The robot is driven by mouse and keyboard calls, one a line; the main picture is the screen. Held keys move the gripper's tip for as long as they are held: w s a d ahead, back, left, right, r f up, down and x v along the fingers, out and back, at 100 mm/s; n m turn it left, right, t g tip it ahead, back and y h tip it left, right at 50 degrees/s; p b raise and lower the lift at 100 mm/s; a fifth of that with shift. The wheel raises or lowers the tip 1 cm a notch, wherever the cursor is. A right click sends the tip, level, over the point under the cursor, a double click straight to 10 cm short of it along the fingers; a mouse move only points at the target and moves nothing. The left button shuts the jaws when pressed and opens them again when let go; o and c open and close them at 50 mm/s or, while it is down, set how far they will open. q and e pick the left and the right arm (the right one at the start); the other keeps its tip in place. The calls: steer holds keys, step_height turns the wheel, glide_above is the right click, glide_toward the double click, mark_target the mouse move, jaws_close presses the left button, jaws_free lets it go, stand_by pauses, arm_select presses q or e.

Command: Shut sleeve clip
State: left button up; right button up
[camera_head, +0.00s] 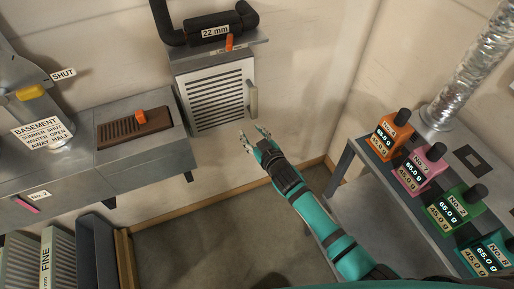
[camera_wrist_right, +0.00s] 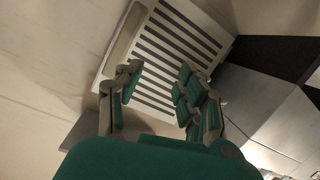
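A black pipe sleeve (camera_head: 208,27) with a "22 mm" label (camera_head: 215,31) runs above the white louvred cabinet at the top of the head view. A small orange piece (camera_head: 229,43) stands below its right part, on the cabinet's top; I cannot tell whether it is the sleeve clip or whether it is open. My right gripper (camera_head: 254,136) is open and empty, below and right of the sleeve, near the cabinet's lower right. The right wrist view shows its fingers (camera_wrist_right: 160,84) apart, with the louvres beyond them. My left gripper is not in view.
The louvred cabinet (camera_head: 215,97) has a handle (camera_head: 253,99) on its right side. A grey bench (camera_head: 150,165) with a brown grille (camera_head: 133,128) is at left. A table (camera_head: 350,190) with several coloured weight boxes is at right. Floor between is clear.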

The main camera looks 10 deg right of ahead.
steer(key=shift+g+h, duration=0.3)
steer(key=shift+g, duration=0.3)
steer(key=f, duration=0.1)
steer(key=s+d+f, duration=0.1)
steer(key=f, duration=0.1)
steer(key=s+f, duration=0.1)
steer(key=f, duration=0.1)
steer(key=shift+d+f, duration=0.1)
steer(key=shift+d, duration=0.1)
